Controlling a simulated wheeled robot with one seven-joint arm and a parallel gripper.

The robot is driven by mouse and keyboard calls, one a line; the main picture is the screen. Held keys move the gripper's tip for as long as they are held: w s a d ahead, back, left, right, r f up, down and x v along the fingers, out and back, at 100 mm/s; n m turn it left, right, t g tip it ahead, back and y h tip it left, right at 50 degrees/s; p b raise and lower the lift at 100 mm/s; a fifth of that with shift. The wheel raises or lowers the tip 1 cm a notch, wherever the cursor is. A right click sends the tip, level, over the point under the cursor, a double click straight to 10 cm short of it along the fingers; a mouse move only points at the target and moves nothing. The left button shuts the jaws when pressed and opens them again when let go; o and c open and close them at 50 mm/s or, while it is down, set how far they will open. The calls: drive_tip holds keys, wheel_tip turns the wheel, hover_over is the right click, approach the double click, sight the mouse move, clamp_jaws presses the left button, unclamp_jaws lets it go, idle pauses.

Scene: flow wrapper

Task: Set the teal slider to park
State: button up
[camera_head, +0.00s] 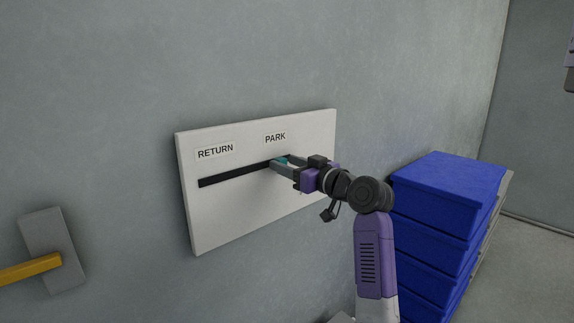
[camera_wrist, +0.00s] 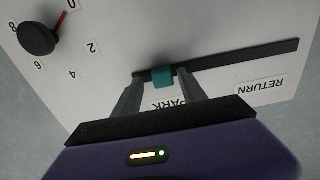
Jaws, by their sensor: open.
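The teal slider (camera_wrist: 162,77) sits in the dark slot near its PARK end, under the PARK label (camera_head: 275,138). In the head view only a bit of the teal slider (camera_head: 282,161) shows, as my gripper hides the rest. My gripper (camera_head: 277,163) is at the panel with its fingers on either side of the slider. In the wrist view the open fingers (camera_wrist: 162,85) show a gap on each side of the teal knob. The RETURN label (camera_head: 215,151) is above the slot's other end, left in the head view.
The white panel (camera_head: 240,215) is mounted on a grey wall. A black dial (camera_wrist: 38,39) with numbers shows in the wrist view. A yellow lever (camera_head: 30,268) on a grey plate is at lower left. Stacked blue crates (camera_head: 440,190) stand right of my arm.

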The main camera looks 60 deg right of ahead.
drive_tip(key=b+v, duration=0.1)
drive_tip(key=v, duration=0.6)
drive_tip(key=shift+s, duration=0.15)
idle(0.3)
drive_tip(key=s+d+r+m+h, duration=0.3)
drive_tip(key=m+h, duration=0.1)
drive_tip(key=h, duration=0.1)
drive_tip(key=s+a+f+n+y, duration=0.1)
drive_tip(key=s+a+f, duration=0.3)
drive_tip(key=a+f, duration=0.7)
drive_tip(key=s+a+f, duration=0.3)
drive_tip(key=a+f, duration=0.7)
drive_tip(key=a, duration=0.4)
drive_tip(key=s+a+f+n+g+y, duration=0.1)
drive_tip(key=s+a+f+n+y, duration=0.2)
drive_tip(key=s+a, duration=0.6)
drive_tip(key=s+a+f+n+g+y, duration=0.1)
drive_tip(key=s+a+f+n+y, duration=0.2)
drive_tip(key=s+a+f+y, duration=0.3)
drive_tip(key=s+a+f, duration=0.1)
drive_tip(key=s+a, duration=0.1)
drive_tip(key=shift+s+a+g, duration=0.3)
drive_tip(key=shift+s+a, duration=0.1)
